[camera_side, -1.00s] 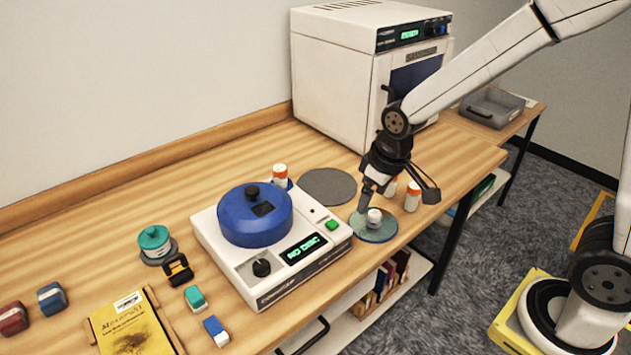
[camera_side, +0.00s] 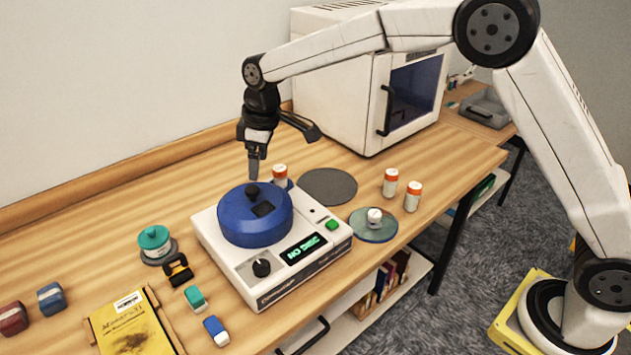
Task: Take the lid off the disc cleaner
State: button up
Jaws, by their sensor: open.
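The disc cleaner (camera_side: 275,283) is a white box on the table, with a green display reading "NO DISC", a black knob and a green button. Its round blue lid (camera_side: 240,228) sits on top, with a black knob (camera_side: 252,191) at its centre. My gripper (camera_side: 254,177) is open and empty, pointing down just above the lid's knob. I cannot tell whether the fingertips touch the knob. A disc with a white hub (camera_side: 373,232) lies on the table to the right of the cleaner.
A grey round mat (camera_side: 328,186) lies behind the cleaner. Orange-capped bottles (camera_side: 412,197) stand at the right, another close behind the lid (camera_side: 280,174). A white oven-like machine (camera_side: 335,90) stands at the back. A teal-topped spool (camera_side: 155,241), small blocks and a yellow book (camera_side: 130,325) lie left.

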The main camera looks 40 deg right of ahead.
aim_at(252, 188)
jog(key=shift+w+a+r, duration=0.1)
jog(key=shift+w+a, duration=0.25)
jog(key=shift+a, duration=0.15)
jog(key=shift+w+a+f, duration=0.1)
jog(key=shift+f, duration=1.2)
jog(key=shift+w+a+f, duration=0.1)
jog(key=shift+w+f, duration=0.05)
jog(key=shift+f, duration=1.15)
jog(key=shift+w+a+f, duration=0.1)
jog(key=shift+f, duration=1.2)
grip_shut()
